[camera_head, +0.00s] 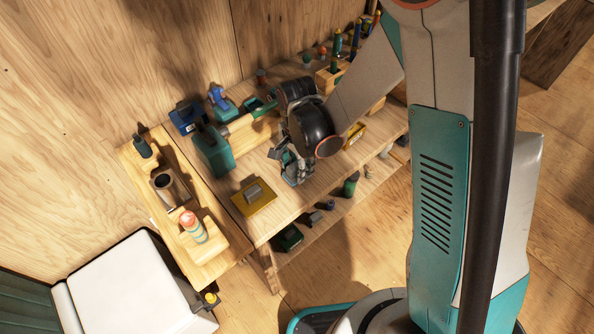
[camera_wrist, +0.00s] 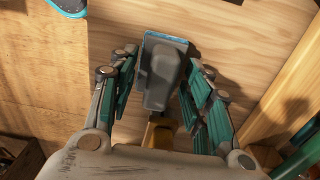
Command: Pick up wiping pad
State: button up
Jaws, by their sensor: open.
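In the wrist view, a grey block with a raised grip and a blue edge (camera_wrist: 162,72) lies between my open fingers; it looks like the wiping pad. I cannot tell whether the fingers touch it. My gripper (camera_wrist: 158,92) is open. In the head view, my gripper (camera_head: 292,172) is low over the wooden bench (camera_head: 320,183), and I cannot make out the grey-and-blue block there. A flat yellow piece with a grey block on top (camera_head: 253,197) lies on the bench left of the gripper; it may be another pad or tool.
Teal and blue tackle items (camera_head: 212,150) stand close behind and left of my gripper. A yellow box (camera_head: 354,135) is to its right. A lower shelf (camera_head: 335,208) holds small items. A wooden rack with a red-capped bottle (camera_head: 193,228) stands at left.

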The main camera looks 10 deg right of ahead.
grip_shut()
jog(key=shift+r, duration=0.1)
notch_tip(320, 180, up, 20)
jog(key=p, duration=0.5)
